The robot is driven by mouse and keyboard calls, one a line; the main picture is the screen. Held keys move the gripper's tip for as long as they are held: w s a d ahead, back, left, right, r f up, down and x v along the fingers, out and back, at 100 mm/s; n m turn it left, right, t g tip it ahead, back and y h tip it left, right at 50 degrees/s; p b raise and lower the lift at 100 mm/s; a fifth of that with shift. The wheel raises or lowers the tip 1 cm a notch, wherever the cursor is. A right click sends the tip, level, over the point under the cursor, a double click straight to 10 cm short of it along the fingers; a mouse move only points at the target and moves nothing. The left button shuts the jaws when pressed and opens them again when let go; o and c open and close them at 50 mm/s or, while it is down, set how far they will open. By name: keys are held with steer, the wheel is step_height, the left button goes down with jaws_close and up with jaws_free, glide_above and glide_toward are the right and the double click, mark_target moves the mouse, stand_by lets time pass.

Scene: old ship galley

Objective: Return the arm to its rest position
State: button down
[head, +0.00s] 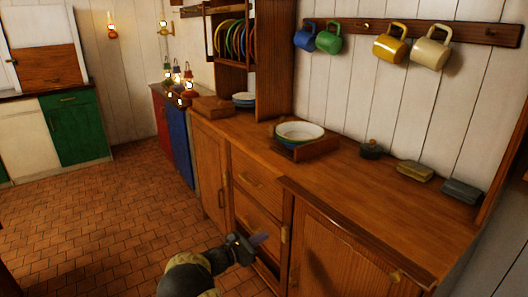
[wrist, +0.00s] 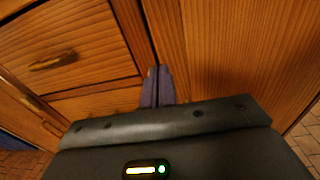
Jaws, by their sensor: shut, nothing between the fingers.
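My gripper (head: 259,239) is low in front of the wooden cabinet, at the bottom middle of the head view. Its fingers point toward the cabinet front, close to the edge between the drawers and the right door. In the wrist view my gripper (wrist: 157,72) shows its two fingers together with nothing between them. The wooden cabinet front (wrist: 225,50) fills most of that view behind the fingers. I cannot tell the exact gap between the fingertips and the wood.
Mugs hang from a wall rail (head: 470,34). A lower drawer (head: 256,226) is beside my gripper. The tiled floor (head: 100,215) at left is clear.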

steer(key=s+d+m+g+y, duration=0.5)
steer(key=s+d+m+g, duration=0.5)
steer(key=d, duration=0.5)
steer(key=s+d+r+m+t+y, duration=0.1)
steer(key=s+r+m+y, duration=0.3)
steer(key=s+m, duration=0.55)
steer(key=s+d+r+m+t+y, duration=0.15)
steer(key=s+r+m+y, duration=0.35)
steer(key=s, duration=0.7)
step_height(320, 180, up, 24)
steer(key=m+p, duration=0.1)
steer(key=p, duration=2.4)
steer(key=shift+g+p, duration=0.35)
steer(key=shift+g, duration=0.1)
